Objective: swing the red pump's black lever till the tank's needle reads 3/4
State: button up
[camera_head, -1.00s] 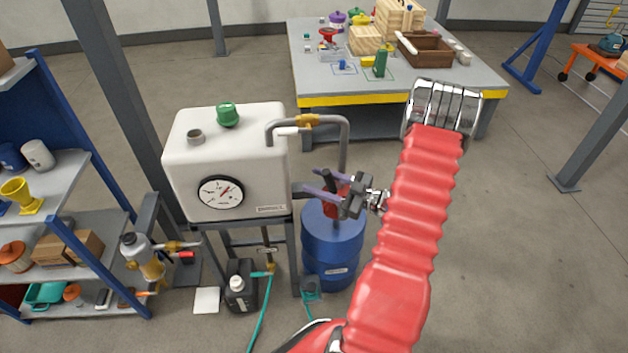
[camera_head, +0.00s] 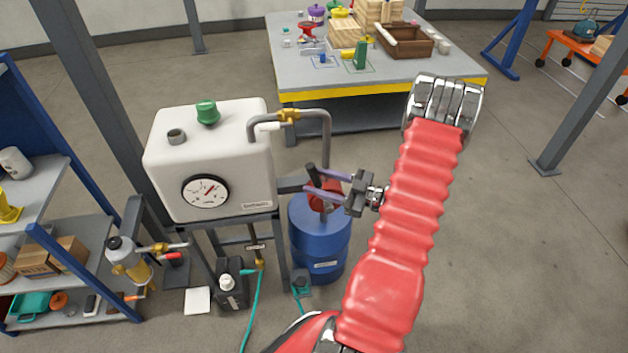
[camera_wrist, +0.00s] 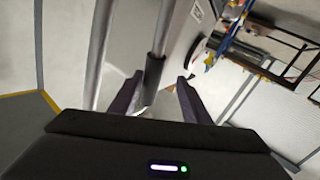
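The white tank (camera_head: 215,150) stands on a frame at centre left. Its round gauge (camera_head: 205,191) has a needle pointing to the upper right; the marks are too small to read. The red pump (camera_head: 325,197) sits on a blue drum, partly hidden by my gripper. Its black lever (camera_head: 311,172) stands up, slightly tilted. My gripper (camera_head: 308,180) is open, its two purple fingers reaching left toward the lever. In the wrist view the lever's black grip (camera_wrist: 155,70) shows between the fingertips of my gripper (camera_wrist: 160,85), with gaps on both sides.
The blue drum (camera_head: 319,240) stands below the pump. A grey pipe (camera_head: 327,140) rises close behind the fingers. A shelf (camera_head: 75,260) is at left, a black canister (camera_head: 231,285) under the tank, and a workbench (camera_head: 450,75) behind.

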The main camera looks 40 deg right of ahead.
jog(key=v, duration=0.8)
jog(key=shift+f, duration=0.4)
dwell(0.5)
jog(key=shift+w, duration=0.1)
